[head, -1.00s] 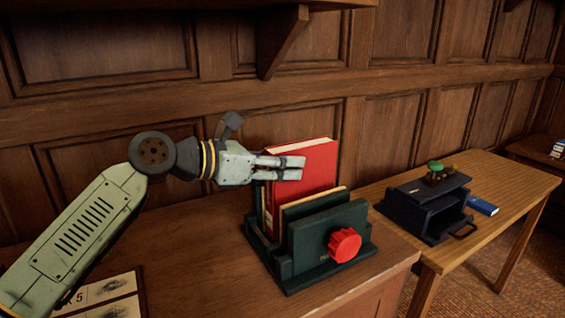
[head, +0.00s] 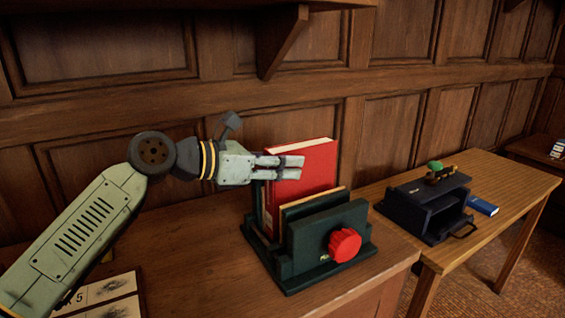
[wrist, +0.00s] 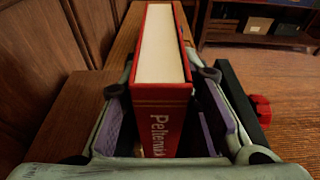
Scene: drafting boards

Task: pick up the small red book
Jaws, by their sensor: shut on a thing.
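The red book (head: 309,165) stands upright in a dark green book press (head: 338,235) with a red knob (head: 344,244) on its front. My gripper (head: 288,168) reaches in from the left at the book's upper part. In the wrist view the red book's spine (wrist: 160,122), with part of a title, sits between the two fingers. My gripper is shut on the red book, one finger on each side. The book's lower part is hidden by the press and a thinner tan-edged book (head: 313,205) in front of it.
A wooden table (head: 520,186) at right carries a dark box-like device (head: 428,210) with a green-topped item and a blue book (head: 482,206). Printed sheets (head: 103,300) lie at lower left. A panelled wall and shelf bracket (head: 284,38) stand behind.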

